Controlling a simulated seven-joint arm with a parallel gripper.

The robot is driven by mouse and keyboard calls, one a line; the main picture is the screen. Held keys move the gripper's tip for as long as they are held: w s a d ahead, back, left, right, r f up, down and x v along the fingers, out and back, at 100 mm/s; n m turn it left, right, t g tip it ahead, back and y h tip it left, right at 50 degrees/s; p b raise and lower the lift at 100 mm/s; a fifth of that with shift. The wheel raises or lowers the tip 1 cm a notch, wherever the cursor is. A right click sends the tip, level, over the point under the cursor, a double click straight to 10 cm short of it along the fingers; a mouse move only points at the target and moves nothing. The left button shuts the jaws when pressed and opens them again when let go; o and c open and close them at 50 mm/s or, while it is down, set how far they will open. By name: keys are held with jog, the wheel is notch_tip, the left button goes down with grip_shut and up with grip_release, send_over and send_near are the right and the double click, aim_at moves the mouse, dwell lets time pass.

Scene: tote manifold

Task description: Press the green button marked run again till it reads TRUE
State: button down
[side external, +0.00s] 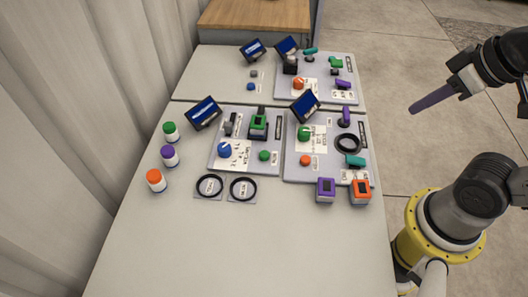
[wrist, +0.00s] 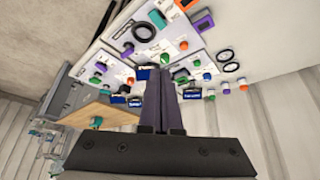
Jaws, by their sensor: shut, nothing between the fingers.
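A round green button (side external: 264,155) sits near the front right corner of the left grey panel (side external: 220,164), with a small label beside it too small to read. I cannot tell whether it is the one marked run. A round green knob (side external: 304,133) is on the right panel (side external: 296,174). Tilted blue screens (side external: 204,112) and (side external: 305,104) stand at the panels' back edges; their text is not legible. My gripper (side external: 413,109) is shut and empty, in the air right of the table and apart from everything. Its dark purple fingers also show in the wrist view (wrist: 168,72).
White bottles with green (side external: 169,128), purple (side external: 169,150) and orange (side external: 156,175) lids stand at the left. Black rings (side external: 209,186), a purple block (side external: 325,186) and an orange block (side external: 361,187) lie in front. Another panel (side external: 318,66) is behind. The table's front is clear.

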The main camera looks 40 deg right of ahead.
jog(key=w+r+m+t, duration=0.3)
jog(key=w+r, duration=0.2)
jog(key=w, duration=0.4)
jog(key=m+y, duration=0.2)
jog(key=y, duration=0.1)
send_over(268, 156)
notch_tip(268, 156, down, 18)
jog(key=shift+f, duration=0.15)
jog(key=shift+f, duration=0.1)
jog(key=shift+f, duration=4.3)
jog(key=shift+f, duration=0.1)
